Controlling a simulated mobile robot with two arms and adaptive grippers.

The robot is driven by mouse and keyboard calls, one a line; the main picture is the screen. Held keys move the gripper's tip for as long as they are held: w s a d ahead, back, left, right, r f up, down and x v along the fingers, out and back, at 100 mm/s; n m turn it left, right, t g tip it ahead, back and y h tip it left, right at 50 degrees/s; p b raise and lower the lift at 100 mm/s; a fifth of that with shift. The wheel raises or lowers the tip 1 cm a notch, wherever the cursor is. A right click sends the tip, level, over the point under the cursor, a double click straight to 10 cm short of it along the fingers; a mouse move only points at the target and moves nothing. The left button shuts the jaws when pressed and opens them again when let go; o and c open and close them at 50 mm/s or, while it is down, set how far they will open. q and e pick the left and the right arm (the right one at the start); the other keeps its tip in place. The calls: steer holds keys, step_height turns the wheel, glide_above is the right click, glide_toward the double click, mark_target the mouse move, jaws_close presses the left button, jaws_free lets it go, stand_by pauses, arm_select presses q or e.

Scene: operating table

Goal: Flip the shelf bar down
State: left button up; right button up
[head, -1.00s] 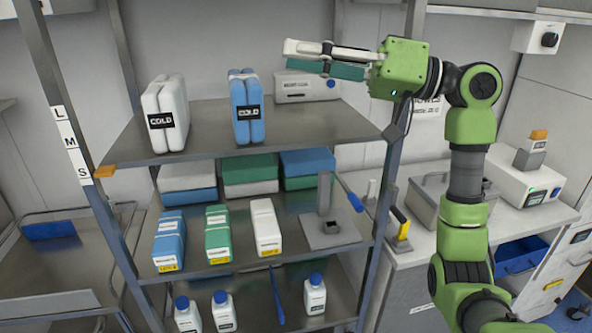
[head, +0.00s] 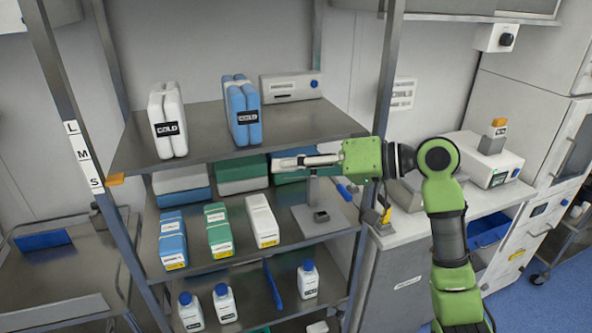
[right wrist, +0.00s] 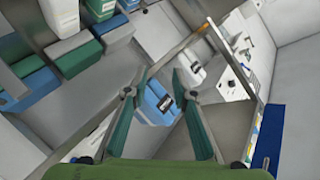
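I cannot tell for certain which part is the shelf bar. A narrow blue bar (head: 272,283) stands slanted at the lower shelf, between white bottles. A blue handle (head: 344,191) shows at the right of the middle shelf, by a grey stand (head: 322,217). My right gripper (head: 276,169) reaches in from the right, below the top shelf's front edge, and hides part of the boxes and the stand. Its fingers (right wrist: 155,84) are apart and empty in the right wrist view. A blue pack shows beyond them. My left gripper is not in view.
The top shelf (head: 290,128) holds a white pack (head: 168,125) and a blue pack (head: 243,112), both labelled COLD. Several boxes and cartons fill the middle shelf. A counter (head: 405,230) stands to the right, a trolley (head: 60,290) to the left.

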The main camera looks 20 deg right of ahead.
steer(key=shift+s+d+f, duration=0.1)
steer(key=shift+s+f, duration=0.05)
steer(key=shift+f, duration=0.3)
